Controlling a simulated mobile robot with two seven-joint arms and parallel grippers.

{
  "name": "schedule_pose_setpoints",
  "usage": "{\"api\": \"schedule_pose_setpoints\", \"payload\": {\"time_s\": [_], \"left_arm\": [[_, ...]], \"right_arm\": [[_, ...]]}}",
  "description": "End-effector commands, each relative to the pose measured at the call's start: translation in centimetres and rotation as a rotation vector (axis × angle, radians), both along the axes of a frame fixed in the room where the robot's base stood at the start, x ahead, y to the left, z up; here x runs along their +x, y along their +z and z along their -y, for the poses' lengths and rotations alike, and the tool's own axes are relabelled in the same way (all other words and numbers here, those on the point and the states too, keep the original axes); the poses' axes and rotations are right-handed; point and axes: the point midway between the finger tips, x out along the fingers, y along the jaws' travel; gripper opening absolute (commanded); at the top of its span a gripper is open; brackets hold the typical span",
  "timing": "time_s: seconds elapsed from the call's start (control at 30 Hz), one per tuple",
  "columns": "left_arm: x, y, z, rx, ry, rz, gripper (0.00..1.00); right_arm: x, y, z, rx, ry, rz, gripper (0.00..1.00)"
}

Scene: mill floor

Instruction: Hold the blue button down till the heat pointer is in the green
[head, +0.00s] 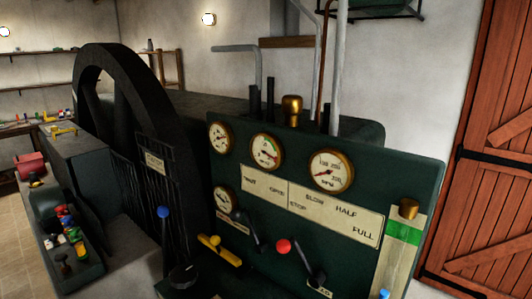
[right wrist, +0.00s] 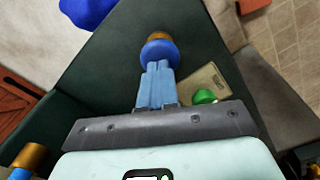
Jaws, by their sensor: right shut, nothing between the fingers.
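In the right wrist view, a blue button (right wrist: 160,53) with a brass part behind it is just beyond the tips of my right gripper (right wrist: 158,68). The gripper's light blue fingers are shut together and empty. The tips meet the button's edge in the picture; I cannot tell whether they press it. No label reads heat, and I cannot read a pointer against the green. My left gripper is out of view.
The dark green panel (head: 300,180) carries other dials, a red-knobbed lever (head: 284,246) and a yellow handle (head: 210,242). A green knob (right wrist: 205,96) is close beside my right fingers. A black flywheel (head: 95,80) stands left; a red wooden door (head: 497,150) is at right.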

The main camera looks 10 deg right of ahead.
Motion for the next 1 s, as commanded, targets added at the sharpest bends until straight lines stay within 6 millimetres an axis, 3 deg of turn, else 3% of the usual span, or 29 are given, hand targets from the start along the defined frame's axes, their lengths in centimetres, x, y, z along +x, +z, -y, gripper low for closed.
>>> {"api": "schedule_pose_setpoints", "payload": {"time_s": [0.47,1.0], "left_arm": [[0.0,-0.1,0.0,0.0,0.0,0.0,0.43],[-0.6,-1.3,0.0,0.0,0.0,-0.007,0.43]], "right_arm": [[0.0,-0.1,0.0,0.0,0.0,0.0,0.0],[0.0,-1.7,0.0,0.0,0.0,-0.001,0.0]]}}
